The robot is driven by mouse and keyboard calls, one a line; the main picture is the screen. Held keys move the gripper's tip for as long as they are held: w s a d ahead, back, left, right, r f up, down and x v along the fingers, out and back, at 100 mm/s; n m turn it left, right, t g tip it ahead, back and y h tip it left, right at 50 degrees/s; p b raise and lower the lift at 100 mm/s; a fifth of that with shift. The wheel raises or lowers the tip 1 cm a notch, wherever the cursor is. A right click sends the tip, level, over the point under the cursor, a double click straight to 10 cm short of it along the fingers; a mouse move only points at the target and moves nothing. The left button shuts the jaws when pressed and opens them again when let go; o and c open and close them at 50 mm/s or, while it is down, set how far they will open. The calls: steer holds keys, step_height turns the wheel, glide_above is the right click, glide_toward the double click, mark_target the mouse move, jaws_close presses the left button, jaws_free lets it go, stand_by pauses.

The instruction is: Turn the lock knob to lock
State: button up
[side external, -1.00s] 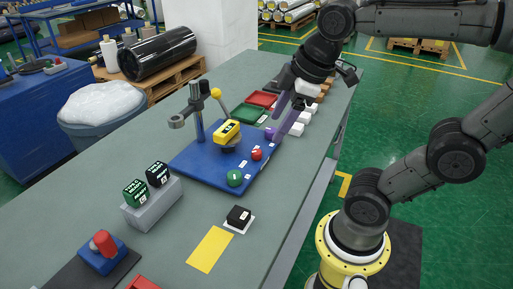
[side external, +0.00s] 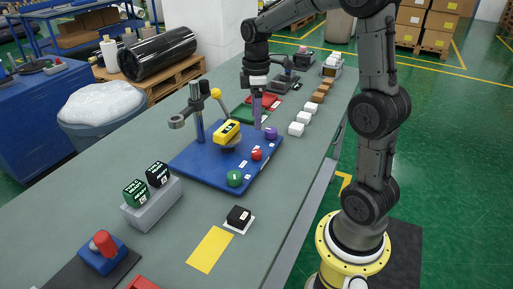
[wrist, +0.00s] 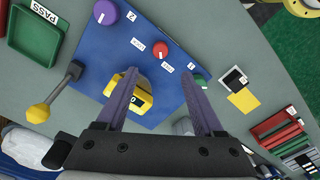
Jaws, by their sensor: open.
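A blue base plate (side external: 192,163) lies on the bench. It carries a red knob (side external: 257,154) between a green knob (side external: 234,178) and a purple knob (side external: 270,133). In the wrist view the red knob (wrist: 160,50) has a small white label on each side, too small to read surely. The green knob (wrist: 200,80) and the purple knob (wrist: 105,12) also show there. My gripper (wrist: 158,62) is open, its purple fingers apart and empty. In the side view my gripper (side external: 257,124) points down above the plate's far edge, near the purple knob.
Green and red trays (side external: 272,102) and several white blocks (side external: 296,129) lie beyond. A black block (side external: 239,215) and a yellow mat (side external: 210,249) lie in front.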

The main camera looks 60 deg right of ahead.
mark_target(257, 151)
step_height(257, 151, down, 12)
steer(key=shift+r, duration=0.15)
stand_by(0.3)
jaws_close()
